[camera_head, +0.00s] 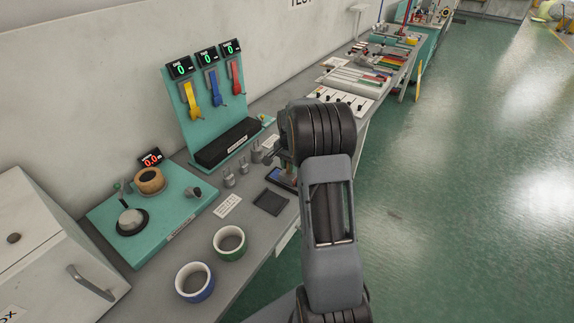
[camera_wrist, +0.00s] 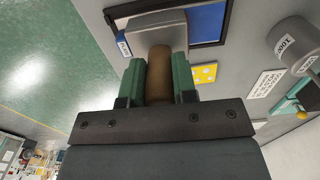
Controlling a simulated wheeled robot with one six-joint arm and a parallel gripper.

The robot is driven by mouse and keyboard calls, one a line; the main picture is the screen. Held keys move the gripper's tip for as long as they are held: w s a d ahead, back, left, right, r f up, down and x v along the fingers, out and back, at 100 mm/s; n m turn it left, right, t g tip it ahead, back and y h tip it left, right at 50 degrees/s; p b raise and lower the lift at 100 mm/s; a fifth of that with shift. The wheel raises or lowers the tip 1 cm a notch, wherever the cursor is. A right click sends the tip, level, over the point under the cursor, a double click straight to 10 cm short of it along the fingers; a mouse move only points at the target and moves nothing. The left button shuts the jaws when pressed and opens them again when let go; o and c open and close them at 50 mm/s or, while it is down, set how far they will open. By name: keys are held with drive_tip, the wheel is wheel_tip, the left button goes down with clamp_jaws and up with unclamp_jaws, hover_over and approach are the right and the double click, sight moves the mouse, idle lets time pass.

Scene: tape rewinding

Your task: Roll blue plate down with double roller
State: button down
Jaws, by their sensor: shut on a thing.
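My gripper (camera_wrist: 158,80) is shut on the brown handle (camera_wrist: 159,66) of a roller, with a green finger on each side. The roller's pale grey head (camera_wrist: 158,33) lies past the fingertips, at the near edge of the blue plate. The blue plate (camera_wrist: 208,22) sits in a dark frame, partly covered by the roller head. In the head view the blue plate (camera_head: 272,174) shows only partly beside my arm. My gripper and the roller are mostly hidden there. I cannot tell whether the roller touches the plate.
A black plate (camera_head: 271,202) lies beside the blue one on the grey bench. Metal weights (camera_head: 229,179) stand left of it. The green floor right is clear.

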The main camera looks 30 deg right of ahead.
drive_tip(key=shift+r, duration=0.2)
drive_tip(key=shift+r+p, duration=2.1)
drive_tip(key=shift+r, duration=0.8)
drive_tip(key=shift+w+f, duration=0.1)
drive_tip(key=shift+f, duration=0.05)
drive_tip(key=shift+w+a+f+b, duration=0.1)
drive_tip(key=shift+w+f+b, duration=0.1)
drive_tip(key=shift+f+b, duration=0.55)
drive_tip(key=shift+w+a+f+b, duration=0.15)
drive_tip(key=shift+f+b, duration=0.25)
drive_tip(key=shift+f, duration=0.5)
drive_tip(key=shift+w+a+f+b, duration=0.1)
drive_tip(key=shift+w+f+b, duration=0.1)
drive_tip(key=shift+f+b, duration=0.55)
drive_tip(key=shift+f, duration=0.1)
drive_tip(key=shift+f, duration=0.4)
